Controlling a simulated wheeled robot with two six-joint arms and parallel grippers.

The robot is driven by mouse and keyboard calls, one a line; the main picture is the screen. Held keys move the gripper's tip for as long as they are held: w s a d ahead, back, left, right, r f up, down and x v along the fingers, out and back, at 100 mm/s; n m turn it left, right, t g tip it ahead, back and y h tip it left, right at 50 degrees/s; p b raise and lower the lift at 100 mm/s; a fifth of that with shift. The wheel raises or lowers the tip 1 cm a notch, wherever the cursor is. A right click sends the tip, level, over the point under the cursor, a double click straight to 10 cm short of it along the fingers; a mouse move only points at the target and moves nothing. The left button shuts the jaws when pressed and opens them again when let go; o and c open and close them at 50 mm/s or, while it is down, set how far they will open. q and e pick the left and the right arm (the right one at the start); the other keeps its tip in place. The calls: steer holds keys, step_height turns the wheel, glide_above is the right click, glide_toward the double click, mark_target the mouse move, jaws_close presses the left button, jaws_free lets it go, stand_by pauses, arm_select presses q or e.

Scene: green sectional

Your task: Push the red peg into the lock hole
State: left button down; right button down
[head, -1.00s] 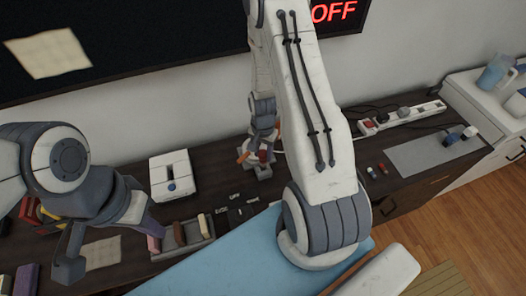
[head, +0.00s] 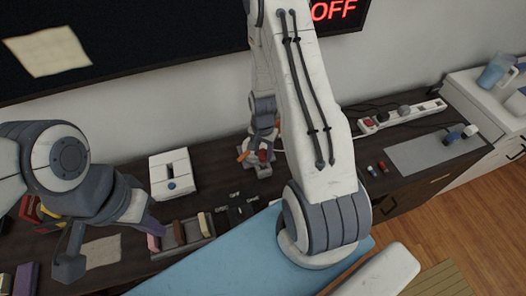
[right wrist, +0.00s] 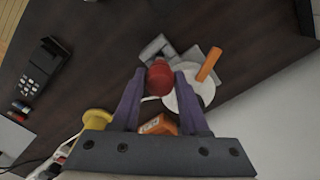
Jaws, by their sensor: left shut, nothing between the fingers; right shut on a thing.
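The red peg (right wrist: 159,78) is between the purple fingers of my right gripper (right wrist: 160,88) in the right wrist view. My right gripper is shut on it. In the head view the peg (head: 263,155) shows as a small red spot below my right wrist, over a pale grey block-like fixture (head: 262,170) on the dark counter. The lock hole itself is not visible; the peg and fingers cover that area. I cannot tell how deep the peg sits. My left gripper (head: 152,226) is shut and empty, beside the grey divided tray at the left.
A white disc (right wrist: 186,100) with an orange handle (right wrist: 208,64) lies close by my right fingers. A yellow knob (right wrist: 92,120) is at the left. A white box (head: 173,175), the divided tray (head: 184,247) and a power strip (head: 405,115) share the counter.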

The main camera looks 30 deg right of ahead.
mark_target(263, 160)
steer(key=shift+f+b, duration=1.75)
steer(key=shift+f, duration=0.6)
stand_by(0.3)
steer(key=shift+c, duration=1.7)
jaws_free()
steer(key=shift+r, duration=0.1)
step_height(263, 160, up, 10)
steer(key=shift+r+b, duration=0.25)
steer(key=shift+b, duration=0.15)
